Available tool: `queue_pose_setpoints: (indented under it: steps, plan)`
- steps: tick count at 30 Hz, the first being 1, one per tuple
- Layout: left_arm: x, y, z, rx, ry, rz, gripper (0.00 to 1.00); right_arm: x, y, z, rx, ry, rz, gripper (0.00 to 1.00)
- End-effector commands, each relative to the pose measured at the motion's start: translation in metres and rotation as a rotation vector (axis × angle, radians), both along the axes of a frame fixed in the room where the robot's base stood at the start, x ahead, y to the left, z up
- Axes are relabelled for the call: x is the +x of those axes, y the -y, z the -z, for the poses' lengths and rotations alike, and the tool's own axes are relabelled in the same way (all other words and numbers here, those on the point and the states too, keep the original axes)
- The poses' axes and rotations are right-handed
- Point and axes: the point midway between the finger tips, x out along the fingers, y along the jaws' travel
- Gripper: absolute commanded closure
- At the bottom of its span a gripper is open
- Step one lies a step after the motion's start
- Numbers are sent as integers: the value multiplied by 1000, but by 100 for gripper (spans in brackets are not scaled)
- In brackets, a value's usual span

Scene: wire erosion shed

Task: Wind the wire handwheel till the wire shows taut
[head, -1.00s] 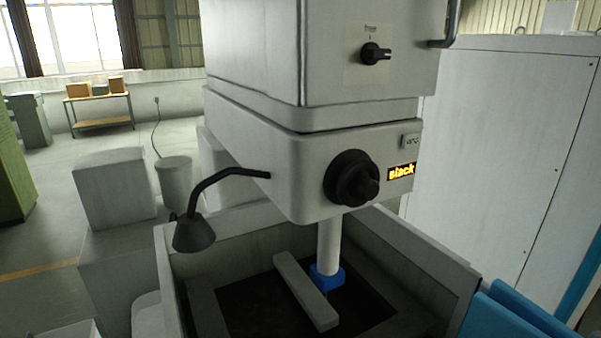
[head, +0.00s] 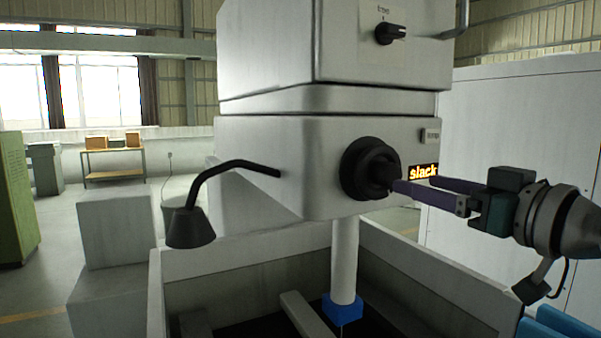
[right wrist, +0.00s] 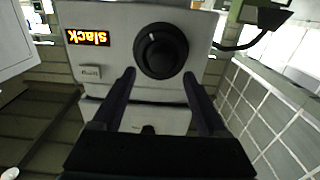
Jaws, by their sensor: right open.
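The black round handwheel (head: 362,168) sits on the front of the white machine head, with a raised grip at its centre. The display (head: 422,172) right of it reads "slack" in orange. My right gripper (head: 408,184) comes in from the right, open, with its fingertips at the handwheel's front. In the right wrist view the handwheel (right wrist: 160,50) lies ahead between the two open fingers (right wrist: 159,76); whether they touch it I cannot tell. The display (right wrist: 88,37) appears upside down there. The left gripper is not in view.
A smaller black selector knob (head: 390,33) is higher on the machine. A black lamp (head: 191,226) on a bent arm juts out at left. Below is an open tank (head: 250,255) with a white column and blue block. A white cabinet (head: 540,130) stands at right.

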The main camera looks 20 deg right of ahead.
Motion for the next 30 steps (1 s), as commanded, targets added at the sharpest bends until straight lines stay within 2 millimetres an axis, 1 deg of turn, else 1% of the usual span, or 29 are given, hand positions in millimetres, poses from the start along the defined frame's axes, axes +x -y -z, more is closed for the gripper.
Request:
queue_pose_setpoints:
  steps: [1, 3, 9, 15, 22, 30]
  plan:
    - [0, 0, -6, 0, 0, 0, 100, 10, -1, -5, 1, 2, 0, 24]
    - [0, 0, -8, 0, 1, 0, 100, 22, -2, -3, 2, 1, 0, 24]
    - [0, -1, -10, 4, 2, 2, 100, 46, -4, -1, 1, 1, -1, 24]
    - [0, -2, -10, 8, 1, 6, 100, 54, -5, 0, 0, -2, -2, 24]
    - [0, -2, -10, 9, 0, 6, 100, 54, -5, 1, -1, -2, -2, 24]
    - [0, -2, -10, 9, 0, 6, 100, 54, -5, 1, 0, -2, -2, 55]
